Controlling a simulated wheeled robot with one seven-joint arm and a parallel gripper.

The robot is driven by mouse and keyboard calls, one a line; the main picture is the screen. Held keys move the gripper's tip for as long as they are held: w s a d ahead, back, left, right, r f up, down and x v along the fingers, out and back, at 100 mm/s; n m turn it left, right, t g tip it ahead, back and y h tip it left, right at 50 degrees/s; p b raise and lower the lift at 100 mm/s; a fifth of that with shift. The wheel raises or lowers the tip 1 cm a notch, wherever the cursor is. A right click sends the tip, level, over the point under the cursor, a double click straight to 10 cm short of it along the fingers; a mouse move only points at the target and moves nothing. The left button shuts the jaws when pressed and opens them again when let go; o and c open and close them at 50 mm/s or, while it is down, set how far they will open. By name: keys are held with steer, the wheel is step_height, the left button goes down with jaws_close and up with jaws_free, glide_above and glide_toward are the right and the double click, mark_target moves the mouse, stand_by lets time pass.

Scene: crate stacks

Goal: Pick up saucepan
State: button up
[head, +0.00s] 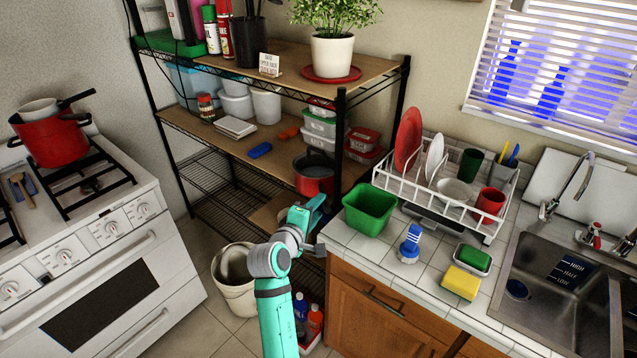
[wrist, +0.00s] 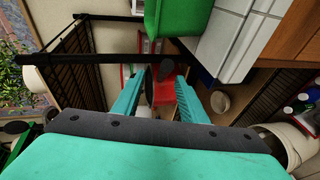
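A red saucepan (head: 314,186) with a dark inside and rim stands on the middle shelf of the rack, partly behind the black front post. A second red pot (head: 52,143) with a pale inside and a long black handle sits on the stove at the far left. My gripper (head: 314,212) is just below and in front of the shelf saucepan, apart from it. In the wrist view my gripper (wrist: 160,77) has its two teal fingers spread, with nothing held. Red surfaces and a dark round shape show beyond them; I cannot tell surely which object they are.
The black rack post (head: 340,140) stands close to my gripper. A green bin (head: 370,208) sits on the counter (head: 345,240) just right. A white bucket (head: 236,285) is on the floor. Lidded containers (head: 322,125) stand behind the shelf saucepan.

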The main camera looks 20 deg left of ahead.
mark_target(325, 201)
steer(key=shift+f+x, duration=0.15)
steer(key=shift+x, duration=1.7)
steer(key=shift+f+x, duration=0.15)
steer(key=shift+x, duration=1.75)
steer(key=shift+s+a, duration=0.15)
jaws_close()
steer(key=shift+r, duration=0.2)
